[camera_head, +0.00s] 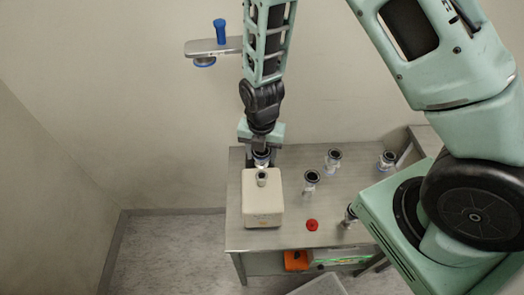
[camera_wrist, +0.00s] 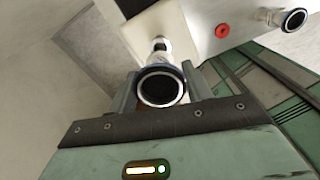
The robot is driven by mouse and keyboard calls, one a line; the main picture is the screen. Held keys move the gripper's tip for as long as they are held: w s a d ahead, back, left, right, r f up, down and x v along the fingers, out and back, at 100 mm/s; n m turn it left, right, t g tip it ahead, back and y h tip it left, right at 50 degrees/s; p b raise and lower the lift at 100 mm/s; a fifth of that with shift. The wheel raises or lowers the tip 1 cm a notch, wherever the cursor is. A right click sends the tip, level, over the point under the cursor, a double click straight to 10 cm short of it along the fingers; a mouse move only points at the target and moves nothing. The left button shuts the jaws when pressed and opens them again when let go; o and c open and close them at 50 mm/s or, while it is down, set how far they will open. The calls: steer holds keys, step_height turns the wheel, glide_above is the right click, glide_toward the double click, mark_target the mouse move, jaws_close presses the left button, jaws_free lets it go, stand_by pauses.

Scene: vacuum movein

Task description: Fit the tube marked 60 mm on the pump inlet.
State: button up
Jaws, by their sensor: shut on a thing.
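The cream pump (camera_head: 263,208) stands on the steel table, with its short upright inlet (camera_head: 262,178) on top. My gripper (camera_head: 262,148) is at the pump's back side and is shut on a tube (camera_head: 262,159) with a dark ring at its end. In the wrist view, the tube's round, dark-rimmed open end (camera_wrist: 160,88) sits between my two fingers. Other tubes stand on the table: one right of the pump (camera_head: 312,178), one farther back (camera_head: 334,158), and one at the back right (camera_head: 387,160). No size marking is readable on any tube.
A red cap (camera_head: 312,225) lies on the table (camera_head: 240,240) right of the pump. Another tube (camera_head: 350,212) is partly hidden by my body. A wall bracket (camera_head: 214,46) with blue parts is at upper left. An orange item (camera_head: 296,260) sits under the tabletop.

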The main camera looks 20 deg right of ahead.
steer(key=shift+f+b, duration=1.75)
steer(key=shift+f, duration=0.8)
steer(key=shift+f+b, duration=0.45)
steer(key=shift+f, duration=0.1)
stand_by(0.5)
steer(key=o, duration=1.1)
step_height(320, 180, up, 17)
steer(key=shift+r+b, duration=0.2)
steer(key=shift+b, duration=1.05)
